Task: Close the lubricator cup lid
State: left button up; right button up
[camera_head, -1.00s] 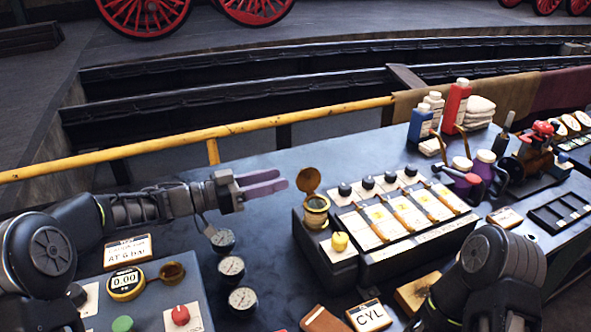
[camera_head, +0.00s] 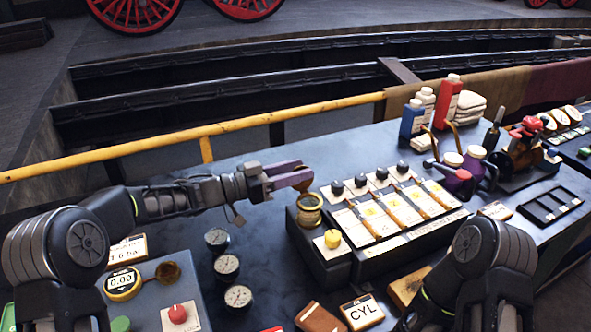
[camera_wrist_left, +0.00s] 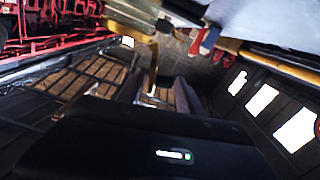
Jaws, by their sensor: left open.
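The lubricator cup (camera_head: 309,207) is a small brass cup at the left end of the black lubricator box. Its round brass lid (camera_head: 303,187) shows only as a sliver at the fingertips, mostly hidden behind them, so its exact angle is unclear. My left gripper (camera_head: 302,177) is open, with purple fingers reaching in from the left just above the cup. I cannot tell whether they touch the lid. In the left wrist view a brass-coloured strip (camera_wrist_left: 153,70) shows between the fingers. My right gripper is out of view; only my right arm shows.
The lubricator box (camera_head: 365,262) has several black knobs, glass windows and a yellow knob (camera_head: 332,239). Several gauges (camera_head: 227,267) lie to its left. Bottles (camera_head: 412,118) and an oil can (camera_head: 460,181) stand behind right. The yellow rail (camera_head: 240,123) runs along the back.

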aim_at(301, 193)
pick_arm(q)
jog(key=shift+c, duration=0.4)
grip_shut()
jog(key=shift+s+m+b, duration=0.25)
jog(key=shift+m+b, duration=0.25)
dwell(0.6)
jog(key=shift+s+d+r+m+b, duration=0.15)
jog(key=shift+s+m+b, duration=0.1)
jog(key=shift+m+b, duration=0.35)
jog(key=shift+s+d+m+b, duration=0.1)
jog(key=shift+s+m+b, duration=0.1)
jog(key=shift+m+b, duration=0.4)
jog(key=shift+s+d+r+m+b, duration=0.15)
jog(key=shift+s+m+b, duration=0.2)
jog(key=shift+m+b, duration=0.35)
jog(key=shift+s+d+f+m+b, duration=0.1)
jog(key=shift+s+m+b, duration=0.25)
jog(key=shift+m, duration=0.55)
jog(key=shift+r, duration=0.1)
jog(key=shift+o, duration=0.4)
grip_release()
